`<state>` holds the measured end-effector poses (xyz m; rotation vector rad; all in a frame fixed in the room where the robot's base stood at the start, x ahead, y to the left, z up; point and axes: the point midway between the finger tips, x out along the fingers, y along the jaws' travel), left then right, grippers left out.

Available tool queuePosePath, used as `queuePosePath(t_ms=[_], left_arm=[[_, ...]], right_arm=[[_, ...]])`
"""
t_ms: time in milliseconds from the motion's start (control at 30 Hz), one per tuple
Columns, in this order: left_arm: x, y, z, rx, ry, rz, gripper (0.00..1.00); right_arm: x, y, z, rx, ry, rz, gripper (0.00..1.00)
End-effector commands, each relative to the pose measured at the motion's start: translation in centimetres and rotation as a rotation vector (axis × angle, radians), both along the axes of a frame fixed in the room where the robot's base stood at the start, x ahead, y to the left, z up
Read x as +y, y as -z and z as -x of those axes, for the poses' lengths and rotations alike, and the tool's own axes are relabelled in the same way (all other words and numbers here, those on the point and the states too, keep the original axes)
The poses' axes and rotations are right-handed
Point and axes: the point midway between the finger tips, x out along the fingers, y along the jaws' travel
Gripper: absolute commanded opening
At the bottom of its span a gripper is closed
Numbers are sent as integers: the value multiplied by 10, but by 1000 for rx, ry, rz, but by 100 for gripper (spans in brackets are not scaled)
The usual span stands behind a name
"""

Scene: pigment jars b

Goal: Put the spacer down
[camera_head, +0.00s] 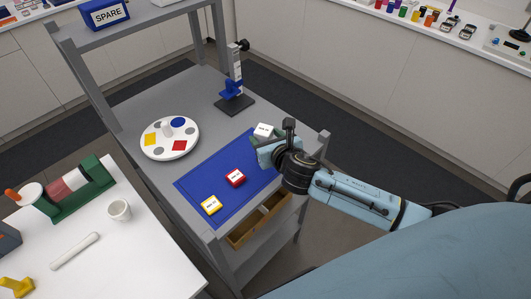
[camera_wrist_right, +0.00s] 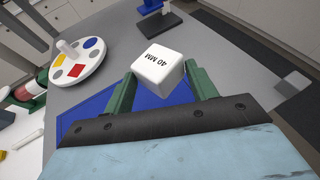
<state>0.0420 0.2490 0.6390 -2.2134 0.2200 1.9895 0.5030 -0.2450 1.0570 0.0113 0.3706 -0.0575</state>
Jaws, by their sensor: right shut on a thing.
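The white spacer (camera_head: 264,130), a cube marked "40 MM", is at the far right end of the blue mat (camera_head: 205,188). In the wrist view the spacer (camera_wrist_right: 158,72) sits between the two green fingers of my right gripper (camera_wrist_right: 163,88), which is shut on it. In the head view my right gripper (camera_head: 266,142) reaches in from the right over the mat's right end. I cannot tell whether the spacer touches the surface below. A red block (camera_head: 235,178) and a yellow block (camera_head: 211,205) with white labelled tops rest on the mat. My left gripper is out of view.
A white round plate (camera_head: 169,152) with coloured patches lies left of the mat on the grey shelf unit (camera_head: 145,105). A blue-and-black stand (camera_head: 235,92) is at the back. A wooden drawer (camera_head: 255,225) shows below the front edge. A white table (camera_head: 120,255) holds a cup (camera_head: 119,210).

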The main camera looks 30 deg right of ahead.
Motion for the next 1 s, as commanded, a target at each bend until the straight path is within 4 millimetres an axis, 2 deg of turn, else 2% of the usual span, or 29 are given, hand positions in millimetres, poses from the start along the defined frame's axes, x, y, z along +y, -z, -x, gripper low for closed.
queuePosePath(t_ms=[33, 100, 367, 567, 967, 1000], left_arm=[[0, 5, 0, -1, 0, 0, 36], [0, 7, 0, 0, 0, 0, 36], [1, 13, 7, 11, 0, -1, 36], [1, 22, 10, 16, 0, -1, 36], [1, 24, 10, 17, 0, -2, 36], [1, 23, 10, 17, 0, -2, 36]], right_arm=[[0, 14, 1, 4, 3, -1, 32], [0, 27, 1, 4, 1, -1, 32], [0, 48, 0, 1, 0, -1, 32], [1, 77, 1, 2, 1, -2, 32], [0, 82, 0, 0, -2, 1, 32], [0, 81, 1, 2, 0, 1, 62]])
